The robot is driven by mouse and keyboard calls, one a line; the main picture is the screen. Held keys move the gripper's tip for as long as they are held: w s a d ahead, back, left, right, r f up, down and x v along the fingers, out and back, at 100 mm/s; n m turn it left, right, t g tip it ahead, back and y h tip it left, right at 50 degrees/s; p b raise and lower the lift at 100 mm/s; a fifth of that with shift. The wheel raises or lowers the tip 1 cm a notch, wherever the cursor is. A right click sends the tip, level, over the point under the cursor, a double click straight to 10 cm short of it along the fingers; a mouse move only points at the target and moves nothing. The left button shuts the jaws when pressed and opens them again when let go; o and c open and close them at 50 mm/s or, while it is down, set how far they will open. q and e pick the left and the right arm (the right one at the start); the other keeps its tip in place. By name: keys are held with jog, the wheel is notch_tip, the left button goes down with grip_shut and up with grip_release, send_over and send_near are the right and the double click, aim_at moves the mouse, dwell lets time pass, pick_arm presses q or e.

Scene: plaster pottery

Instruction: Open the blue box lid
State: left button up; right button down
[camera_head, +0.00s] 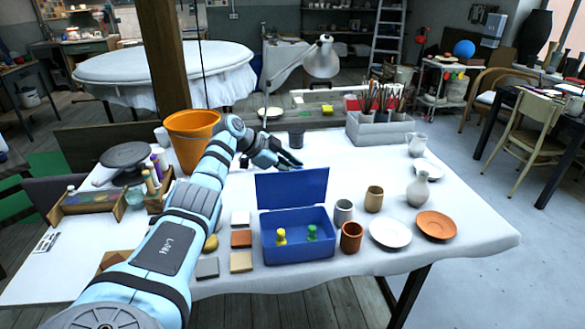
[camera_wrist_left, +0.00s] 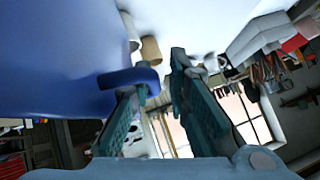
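The blue box (camera_head: 297,252) stands on the white-covered table, with a small yellow object (camera_head: 281,237) and a green object (camera_head: 312,233) inside. Its blue lid (camera_head: 292,189) stands raised, roughly upright, at the back edge of the box. My left gripper (camera_head: 293,163) is behind the lid, near its top edge. My right gripper is not in view.
Right of the box are a grey cup (camera_head: 343,212), a terracotta cup (camera_head: 351,238), a tan cup (camera_head: 374,199), plates (camera_head: 390,233) and a vase (camera_head: 418,188). Tiles (camera_head: 241,239) lie to its left. An orange bucket (camera_head: 190,137) and a lamp (camera_head: 322,60) stand behind.

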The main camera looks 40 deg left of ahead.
pick_arm(q)
jog(key=shift+a+f, duration=0.15)
jog(key=s+a+r+p, duration=0.7)
jog(key=s+a+r, duration=0.1)
jog(key=r, duration=0.3)
jog(key=shift+s+a+r+p, duration=0.2)
jog(key=shift+r+p, duration=0.1)
jog(key=shift+r, duration=0.1)
dwell(0.4)
dwell(0.4)
jog(key=v, duration=1.2)
jog(key=shift+w+d, duration=0.1)
